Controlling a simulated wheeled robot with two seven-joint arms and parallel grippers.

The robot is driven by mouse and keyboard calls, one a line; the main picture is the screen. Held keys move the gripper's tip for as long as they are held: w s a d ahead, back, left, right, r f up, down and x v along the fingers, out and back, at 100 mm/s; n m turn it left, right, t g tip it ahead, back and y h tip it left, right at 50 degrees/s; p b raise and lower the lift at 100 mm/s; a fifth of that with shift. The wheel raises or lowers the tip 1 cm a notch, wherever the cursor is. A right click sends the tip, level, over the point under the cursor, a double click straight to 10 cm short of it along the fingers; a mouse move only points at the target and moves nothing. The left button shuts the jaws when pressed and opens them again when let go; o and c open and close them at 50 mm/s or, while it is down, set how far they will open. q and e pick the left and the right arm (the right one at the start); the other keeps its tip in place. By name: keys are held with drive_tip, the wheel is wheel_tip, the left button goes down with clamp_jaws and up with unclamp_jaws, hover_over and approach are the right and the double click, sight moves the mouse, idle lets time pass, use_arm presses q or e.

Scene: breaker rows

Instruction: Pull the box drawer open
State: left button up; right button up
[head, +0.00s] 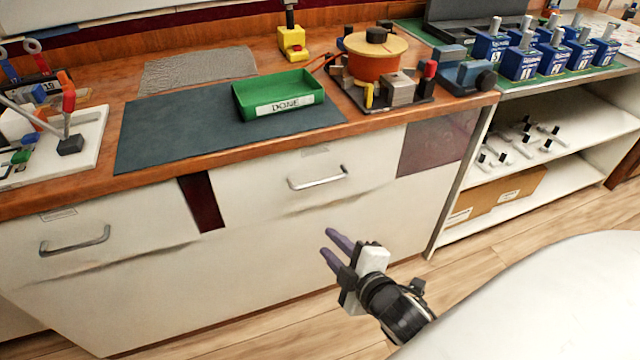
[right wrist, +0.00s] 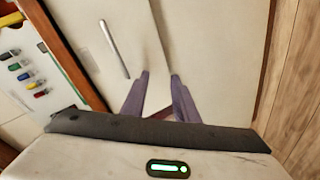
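Two white drawer fronts sit under the wooden counter in the head view. The right drawer front (head: 265,185) has a metal bar handle (head: 318,178), and the left drawer front (head: 125,225) has another handle (head: 75,240). Both look shut. The small labels above the handles are too small to read, so I cannot tell which is the box drawer. My right gripper (head: 330,246) is in front of the cabinet, below the right handle, open and empty. In the right wrist view, its two purple fingers (right wrist: 158,90) are apart, and a bar handle (right wrist: 113,48) is beyond them to the upper left. My left gripper is not in view.
The counter holds a green tray marked DONE (head: 278,95), a dark mat (head: 165,135), an orange spool device (head: 375,62) and a white board with tools (head: 85,125). An open shelf (head: 545,180) stands at right. The floor in front is clear.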

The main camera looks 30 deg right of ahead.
drive_tip(key=w+d+r+n+t+h, duration=0.2)
drive_tip(key=w+d+r+n, duration=0.1)
drive_tip(key=d+r+n, duration=0.15)
drive_tip(key=r+b+x, duration=0.1)
drive_tip(key=x, duration=0.9)
drive_tip(key=shift+w+d, duration=0.2)
drive_tip(key=shift+w, duration=0.05)
clamp_jaws()
